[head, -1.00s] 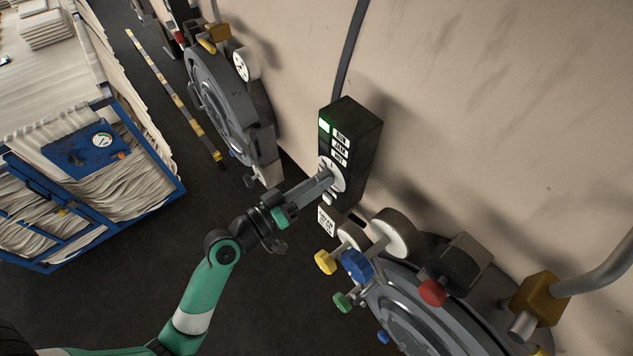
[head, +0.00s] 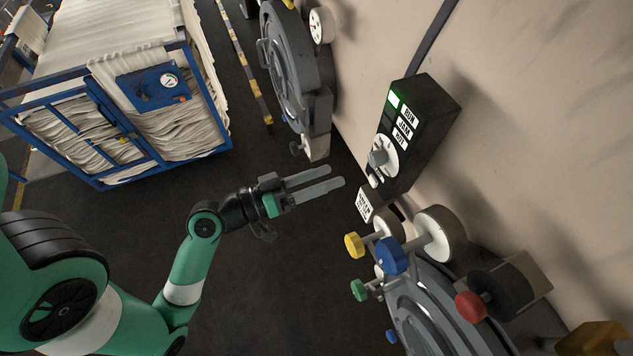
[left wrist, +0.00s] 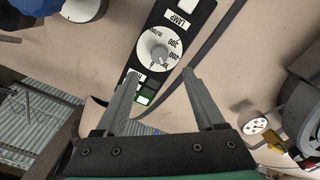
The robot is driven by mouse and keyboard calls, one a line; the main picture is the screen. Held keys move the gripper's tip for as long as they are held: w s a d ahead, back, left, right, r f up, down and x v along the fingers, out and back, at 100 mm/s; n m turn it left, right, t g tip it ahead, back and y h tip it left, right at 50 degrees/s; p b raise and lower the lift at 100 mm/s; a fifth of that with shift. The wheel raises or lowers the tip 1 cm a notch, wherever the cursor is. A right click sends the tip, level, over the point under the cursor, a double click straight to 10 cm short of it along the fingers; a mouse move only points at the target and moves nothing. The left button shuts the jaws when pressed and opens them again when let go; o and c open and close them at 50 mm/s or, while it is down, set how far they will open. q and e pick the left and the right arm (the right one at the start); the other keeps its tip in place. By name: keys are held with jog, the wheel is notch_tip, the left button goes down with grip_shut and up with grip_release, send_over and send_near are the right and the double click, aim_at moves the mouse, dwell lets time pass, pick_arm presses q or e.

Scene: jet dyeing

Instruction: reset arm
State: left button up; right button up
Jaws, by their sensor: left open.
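My left gripper (head: 335,179) is open and empty, held in the air to the left of the black control box (head: 427,112) on the wall. Its two grey fingers are parallel and apart, touching nothing in the head view. The box carries a lit green lamp, a column of white labels and a round white dial (head: 383,158) with a grey knob. In the left wrist view, the open fingers (left wrist: 160,85) show below the dial (left wrist: 160,50), which has a numbered scale. My right gripper is in neither view.
Valve knobs in yellow (head: 354,244), blue (head: 392,256), green (head: 359,290) and red (head: 470,306) stick out near a round grey hatch at lower right. A blue cart (head: 120,150) of white cloth stands at left. Dark floor (head: 250,290) is clear between.

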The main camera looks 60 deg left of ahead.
pick_arm(q)
jog(key=shift+s, duration=0.95)
jog(key=w+d+r+m+t+h+p, duration=0.1)
jog(key=w+d+r+m+h, duration=0.25)
jog(key=r, duration=0.55)
jog(key=w+d+r+m+t+h+p, duration=0.1)
jog(key=w+d+r+m+h+p, duration=0.25)
jog(key=r, duration=0.55)
jog(key=w+d+r+m+t+h+b, duration=0.1)
jog(key=w+d+r+m+h, duration=0.1)
jog(key=d+r+m, duration=0.5)
notch_tip(320, 180, up, 14)
jog(key=d+n+t+h+p, duration=0.1)
jog(key=t, duration=0.1)
jog(key=s+a+r+n+t+y, duration=0.1)
jog(key=a+r+n+t+y, duration=0.3)
jog(key=r+y, duration=0.3)
jog(key=shift+s+a+r+n+y, duration=0.3)
jog(key=shift+a+n+y, duration=0.15)
jog(key=shift+n+y, duration=0.35)
